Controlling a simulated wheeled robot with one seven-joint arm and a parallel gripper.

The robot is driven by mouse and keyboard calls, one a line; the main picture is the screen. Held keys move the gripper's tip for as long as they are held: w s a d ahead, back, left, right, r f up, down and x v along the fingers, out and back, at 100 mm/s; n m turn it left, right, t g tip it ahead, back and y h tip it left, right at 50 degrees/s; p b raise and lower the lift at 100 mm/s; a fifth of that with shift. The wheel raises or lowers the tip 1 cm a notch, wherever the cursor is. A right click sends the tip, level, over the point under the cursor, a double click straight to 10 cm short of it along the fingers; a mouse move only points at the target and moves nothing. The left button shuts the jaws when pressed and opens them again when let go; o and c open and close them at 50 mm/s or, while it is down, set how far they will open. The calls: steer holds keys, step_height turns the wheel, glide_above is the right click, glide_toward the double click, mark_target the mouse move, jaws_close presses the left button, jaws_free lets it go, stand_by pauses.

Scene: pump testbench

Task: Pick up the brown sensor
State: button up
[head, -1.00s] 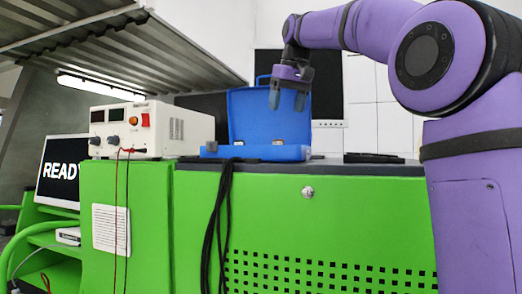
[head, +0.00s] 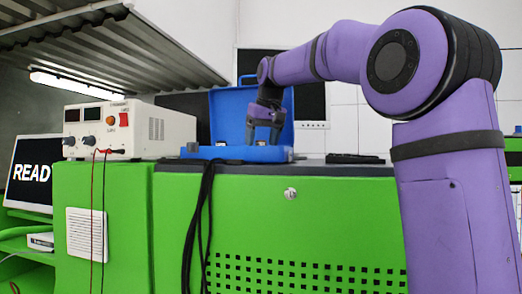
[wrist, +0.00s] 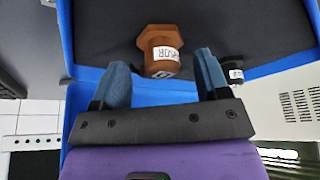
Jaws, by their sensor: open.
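The brown sensor (wrist: 158,40) has a hexagonal head and white labels. It lies in the dark interior of the open blue case (head: 228,153), whose blue rim (wrist: 150,84) also shows in the wrist view. My gripper (head: 263,134) is open and empty, pointing down over the case. In the wrist view my gripper (wrist: 161,62) has one blue finger on each side of the sensor's near end, with clear gaps. I cannot tell the height between fingertips and sensor. In the head view the case wall hides the sensor.
A black part with a white label (wrist: 234,72) lies close beside the right finger. A white power supply (head: 130,130) stands left of the case on the green bench (head: 130,230). Black cables (head: 198,225) hang down its front. A flat dark object (head: 355,159) lies right of the case.

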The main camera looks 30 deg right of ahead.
steer(key=shift+w+f, duration=0.15)
steer(key=shift+f, duration=0.25)
steer(key=c, duration=0.8)
steer(key=shift+r, duration=0.1)
steer(key=shift+r, duration=1.65)
steer(key=s+a+r, duration=0.1)
steer(key=s, duration=1.5)
steer(key=shift+r, duration=0.25)
